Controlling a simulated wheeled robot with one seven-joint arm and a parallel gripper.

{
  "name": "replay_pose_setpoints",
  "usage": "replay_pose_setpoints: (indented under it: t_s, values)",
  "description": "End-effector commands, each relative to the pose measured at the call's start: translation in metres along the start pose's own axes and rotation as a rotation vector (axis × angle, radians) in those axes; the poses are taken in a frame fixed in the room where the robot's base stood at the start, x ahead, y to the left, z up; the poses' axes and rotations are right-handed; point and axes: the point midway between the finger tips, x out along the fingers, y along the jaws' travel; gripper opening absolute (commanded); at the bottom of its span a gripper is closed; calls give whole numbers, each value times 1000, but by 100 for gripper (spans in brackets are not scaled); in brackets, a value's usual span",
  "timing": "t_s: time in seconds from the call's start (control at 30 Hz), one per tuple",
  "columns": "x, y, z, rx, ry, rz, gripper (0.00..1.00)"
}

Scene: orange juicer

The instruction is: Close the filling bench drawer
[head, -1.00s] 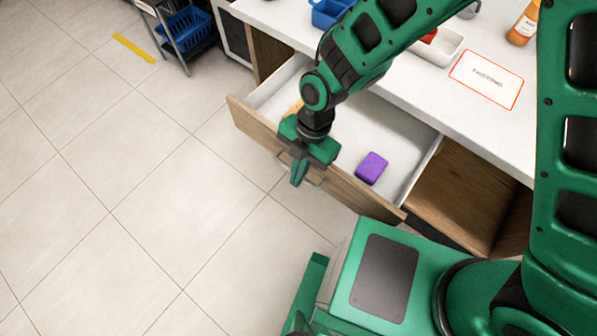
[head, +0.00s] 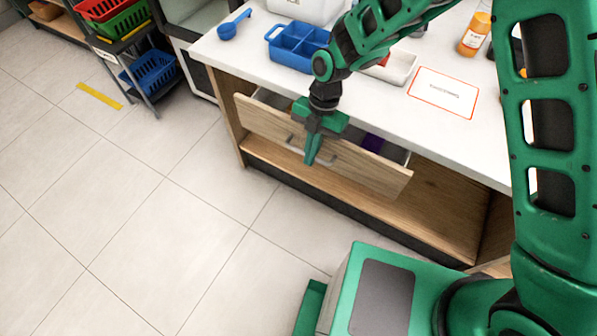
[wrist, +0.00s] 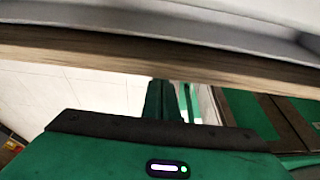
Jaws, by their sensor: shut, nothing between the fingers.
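The filling bench drawer (head: 368,170) has a wooden front with a metal handle (head: 297,150). It stands part of the way out of the white-topped bench (head: 240,55), with a strip of its inside showing. My gripper (head: 311,158) is shut and empty, pointing down at the drawer front near the handle. I cannot tell whether it touches the front. In the wrist view the drawer's wooden top edge (wrist: 120,52) runs across the picture, just beyond my shut fingers (wrist: 163,100). A purple block (head: 373,143) shows partly inside the drawer.
On the bench top are a blue divided tray (head: 297,50), a blue scoop (head: 232,25), a white tray (head: 398,68), a red-edged card (head: 443,92) and an orange bottle (head: 474,34). A rack with baskets (head: 150,75) stands at left.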

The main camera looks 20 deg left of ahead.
Motion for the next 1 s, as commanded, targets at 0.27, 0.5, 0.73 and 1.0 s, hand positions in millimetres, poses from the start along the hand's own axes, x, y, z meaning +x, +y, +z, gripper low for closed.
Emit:
replay_pose_setpoints:
  t_s: [0.27,0.5,0.73,1.0]
  values:
    - [-15,1,45,0,0,1,0]
    - [-19,1,60,-1,0,-1,0]
    - [-20,1,63,-2,0,-1,0]
    - [-20,2,62,-2,0,0,0]
